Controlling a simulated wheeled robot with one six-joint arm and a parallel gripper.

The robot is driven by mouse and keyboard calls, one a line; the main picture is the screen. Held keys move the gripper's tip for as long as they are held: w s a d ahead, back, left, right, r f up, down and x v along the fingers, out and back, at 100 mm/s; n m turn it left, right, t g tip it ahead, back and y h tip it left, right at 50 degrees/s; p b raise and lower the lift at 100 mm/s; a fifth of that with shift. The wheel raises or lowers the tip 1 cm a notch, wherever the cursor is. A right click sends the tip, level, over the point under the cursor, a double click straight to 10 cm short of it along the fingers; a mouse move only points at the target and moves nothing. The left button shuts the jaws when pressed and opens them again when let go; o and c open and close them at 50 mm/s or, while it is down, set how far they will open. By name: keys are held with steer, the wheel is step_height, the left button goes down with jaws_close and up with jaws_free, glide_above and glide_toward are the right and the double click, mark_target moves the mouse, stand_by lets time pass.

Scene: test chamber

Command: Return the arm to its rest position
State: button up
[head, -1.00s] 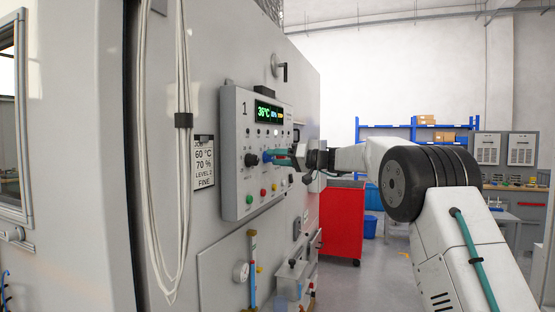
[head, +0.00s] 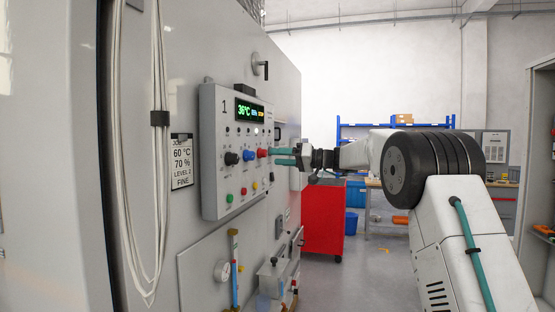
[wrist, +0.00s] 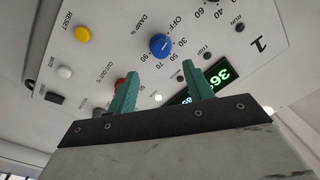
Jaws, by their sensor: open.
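My gripper (head: 271,156) has two teal fingers, spread apart with nothing between them. In the head view it is in front of the grey control panel (head: 212,185), just right of the blue knob (head: 248,157). It overlaps the red knob (head: 262,153) in that view, and I cannot tell if it touches it. In the wrist view the open fingers (wrist: 160,69) point towards the panel, and the blue knob (wrist: 160,45) lies beyond their tips with a gap. My arm is stretched out towards the panel.
The panel's display (head: 250,111) reads 36°C. A black knob (head: 231,158) is left of the blue one. A note (head: 182,161) reads 60 °C, 70 %, LEVEL 2, FINE. White cables (head: 160,80) hang nearby.

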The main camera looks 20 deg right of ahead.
step_height(320, 180, down, 9)
steer(key=s+m+g+h, duration=0.2)
steer(key=m, duration=0.1)
steer(key=s+a+f+m+g+h, duration=0.1)
steer(key=s+a+f+g+h, duration=0.15)
steer(key=s, duration=0.35)
steer(key=s+a+f+m+g+h, duration=0.1)
steer(key=s+a+f+g, duration=0.1)
steer(key=s+f, duration=0.3)
steer(key=s+f+h, duration=0.2)
steer(key=s+h, duration=0.1)
steer(key=s, duration=1.2)
steer(key=s+f+g+h, duration=0.1)
steer(key=s+f+h, duration=0.2)
steer(key=s, duration=1.2)
steer(key=s+f+g+h, duration=0.1)
steer(key=s+f+h, duration=0.2)
steer(key=s, duration=1.1)
steer(key=shift+s+f+n, duration=0.2)
steer(key=shift+s+n, duration=0.1)
steer(key=shift+s, duration=0.1)
steer(key=shift+h, duration=0.25)
